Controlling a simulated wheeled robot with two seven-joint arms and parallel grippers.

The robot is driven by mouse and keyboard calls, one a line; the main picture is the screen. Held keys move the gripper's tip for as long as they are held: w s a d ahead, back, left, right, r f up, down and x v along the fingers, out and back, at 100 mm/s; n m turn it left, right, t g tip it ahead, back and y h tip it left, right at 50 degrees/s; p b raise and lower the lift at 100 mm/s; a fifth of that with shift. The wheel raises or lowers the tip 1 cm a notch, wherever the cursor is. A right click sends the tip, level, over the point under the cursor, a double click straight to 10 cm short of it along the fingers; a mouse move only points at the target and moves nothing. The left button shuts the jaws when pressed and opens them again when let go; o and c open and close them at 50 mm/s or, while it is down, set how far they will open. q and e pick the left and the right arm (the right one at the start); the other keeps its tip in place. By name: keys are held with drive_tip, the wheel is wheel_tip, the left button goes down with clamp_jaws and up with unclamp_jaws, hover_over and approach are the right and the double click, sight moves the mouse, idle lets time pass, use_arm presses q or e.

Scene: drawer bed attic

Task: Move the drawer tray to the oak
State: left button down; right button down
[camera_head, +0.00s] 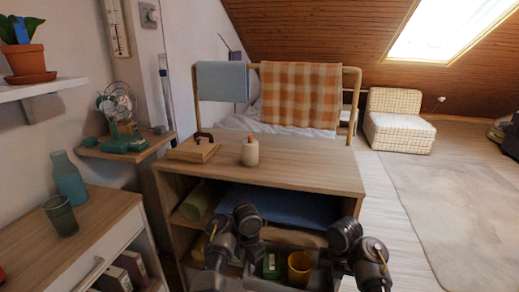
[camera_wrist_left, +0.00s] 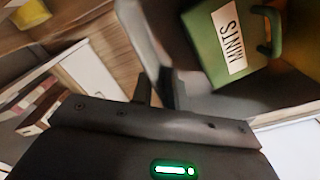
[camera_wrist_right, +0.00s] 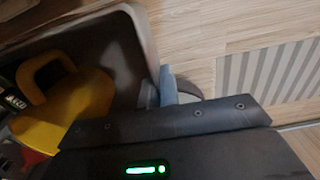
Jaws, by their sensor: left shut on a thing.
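The grey drawer tray (camera_head: 262,285) is low at the front of the oak-coloured shelf unit (camera_head: 300,172). It holds a green tin (camera_head: 270,266) marked MINTS and a yellow mug (camera_head: 299,268). In the left wrist view the tin (camera_wrist_left: 236,40) is close, and my left gripper (camera_wrist_left: 155,88) is shut on the tray's wall. In the right wrist view the mug (camera_wrist_right: 75,105) lies inside the tray's pale rim (camera_wrist_right: 141,28). My right gripper (camera_wrist_right: 160,88) is at that rim; its grip is unclear. Both fingertips are hidden in the head view.
A wooden box (camera_head: 193,151) and a cream bottle (camera_head: 250,150) stand on the unit's left top; its right top is clear. A blue cloth (camera_head: 290,203) lies on the shelf below. A side cabinet (camera_head: 85,235) stands close on the left. Open floor lies right.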

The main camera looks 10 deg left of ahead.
drive_tip(key=s+d+r+p, duration=0.1)
drive_tip(key=s+r+p, duration=0.1)
drive_tip(key=r+p, duration=0.9)
drive_tip(key=s+d+r+p, duration=0.1)
drive_tip(key=s+r+p, duration=0.1)
drive_tip(key=r+p, duration=0.9)
drive_tip(key=s+d+r+p, duration=0.2)
drive_tip(key=r+p, duration=0.9)
drive_tip(key=p, duration=0.4)
drive_tip(key=shift+s+r+p, duration=0.25)
drive_tip(key=shift+p, duration=0.05)
